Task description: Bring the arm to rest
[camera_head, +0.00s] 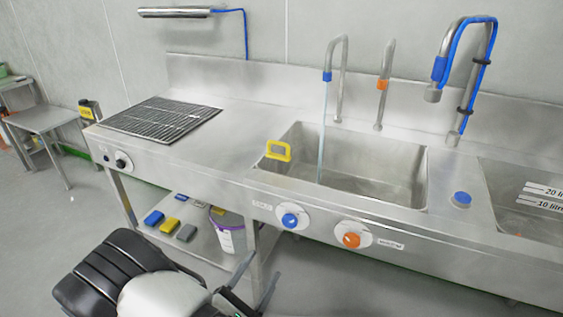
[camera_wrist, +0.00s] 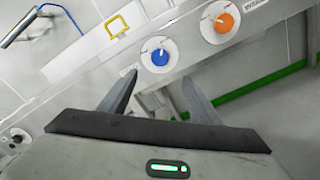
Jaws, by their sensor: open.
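My gripper (camera_head: 258,275) is low in front of the steel sink bench, at the bottom of the head view. In the wrist view my gripper (camera_wrist: 159,80) has its two fingers spread apart with nothing between them. The blue knob (camera_wrist: 158,54) on the bench front shows just beyond the fingertips, apart from them. My arm is folded at the bottom of the head view, its lower parts cut off by the frame edge.
A thin stream runs from the blue-marked tap (camera_head: 328,76) into the sink (camera_head: 400,190). An orange knob (camera_head: 351,240) is on the front panel. A bucket (camera_head: 228,236) stands on the lower shelf.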

